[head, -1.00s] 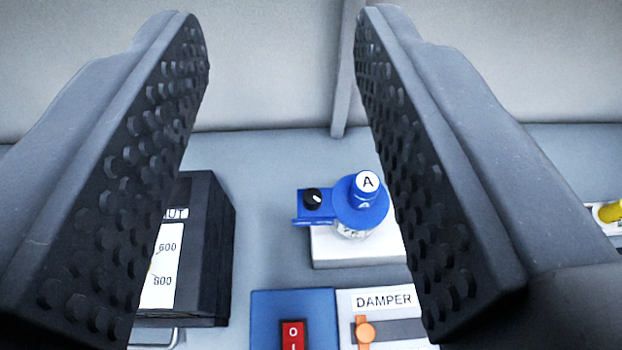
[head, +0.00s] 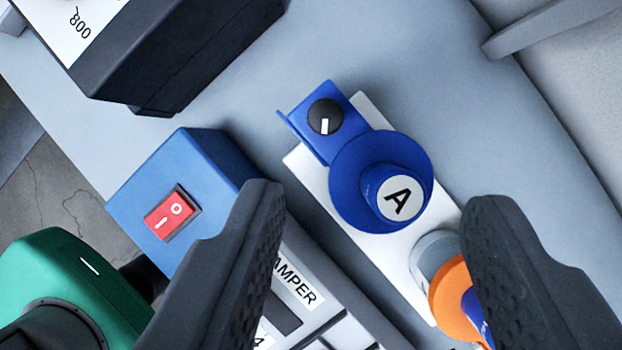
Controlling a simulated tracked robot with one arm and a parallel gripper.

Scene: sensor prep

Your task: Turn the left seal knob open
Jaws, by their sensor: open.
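A round black knob (head: 323,114) with a white pointer line sits on a blue block (head: 316,146) beside the blue-capped bottle marked A (head: 352,180). Its pointer line runs down in the picture, toward the near side of the knob. My gripper (head: 373,200) is open and empty. In the picture its fingers come up from below, and the knob lies above and between their tips, apart from both. The bottle's body is hidden under its wide blue cap.
A white base (head: 312,180) carries bottle A and an orange-collared bottle (head: 450,288), partly behind the right finger. A blue box with a red rocker switch (head: 172,212), a damper panel (head: 297,285), a green housing (head: 70,275) and a black box (head: 170,65) stand around.

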